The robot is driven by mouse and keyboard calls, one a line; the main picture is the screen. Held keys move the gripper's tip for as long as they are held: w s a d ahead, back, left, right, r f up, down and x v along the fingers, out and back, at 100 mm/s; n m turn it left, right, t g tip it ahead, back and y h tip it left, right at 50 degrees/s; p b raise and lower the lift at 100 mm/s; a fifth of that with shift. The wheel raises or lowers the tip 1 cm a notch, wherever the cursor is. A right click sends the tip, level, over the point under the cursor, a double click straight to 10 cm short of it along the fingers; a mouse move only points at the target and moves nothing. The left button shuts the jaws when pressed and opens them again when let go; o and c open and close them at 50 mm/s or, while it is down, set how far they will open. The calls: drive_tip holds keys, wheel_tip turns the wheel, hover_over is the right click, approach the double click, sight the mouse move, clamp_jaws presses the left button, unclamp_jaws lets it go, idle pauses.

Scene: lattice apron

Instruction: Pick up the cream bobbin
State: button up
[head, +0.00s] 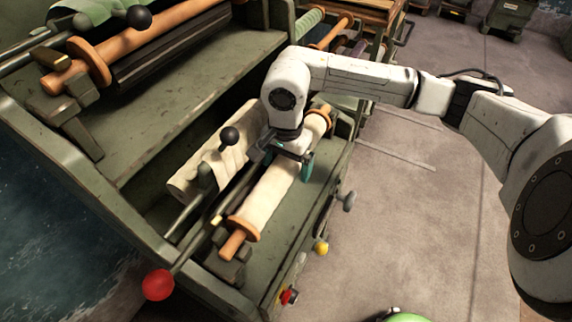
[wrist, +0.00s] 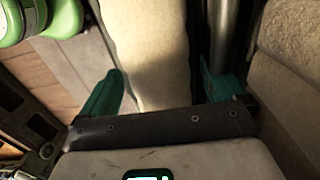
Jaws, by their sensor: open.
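The cream bobbin (head: 268,198) is a cream-wrapped roll with orange-brown end discs, lying on the lower shelf of the green machine in the head view. My gripper (head: 284,160) is over its upper half, with one teal finger visible on the bobbin's right side. In the wrist view the bobbin's cream surface (wrist: 148,45) runs between the two spread teal fingers of my gripper (wrist: 162,90). The gripper is open and its fingers straddle the roll. The wrist housing hides the near part of the bobbin, so contact cannot be told.
A cream cloth roll (head: 205,165) lies just left of the bobbin, with a dark rod (wrist: 229,35) between them. A red ball knob (head: 158,284) sticks out at the front. The upper shelf (head: 190,75) rises at left. Open floor (head: 400,220) lies right.

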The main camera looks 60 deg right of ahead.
drive_tip(key=shift+c, duration=0.4)
drive_tip(key=c, duration=1.4)
drive_tip(key=shift+r, duration=0.15)
